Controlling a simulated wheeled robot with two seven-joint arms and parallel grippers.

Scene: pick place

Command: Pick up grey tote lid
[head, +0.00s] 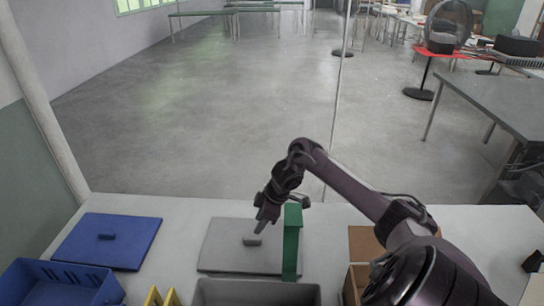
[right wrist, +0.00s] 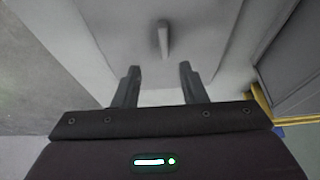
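The grey tote lid (head: 222,246) lies flat on the white table, with a small raised handle (head: 252,240) at its middle. My right gripper (head: 267,215) hangs over the lid, close above the handle. In the right wrist view the lid (right wrist: 110,35) fills much of the picture, and its handle (right wrist: 163,40) stands ahead of the fingertips, roughly between their lines. The right gripper's fingers (right wrist: 158,72) are apart with nothing between them. My left gripper is not in the frames.
A green upright object (head: 291,242) stands at the grey lid's right side, close to my right gripper. A blue lid (head: 85,240) and blue tote (head: 45,285) are at left. A grey tote (head: 255,293) is at the front edge, with a cardboard box (head: 363,243) to the right.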

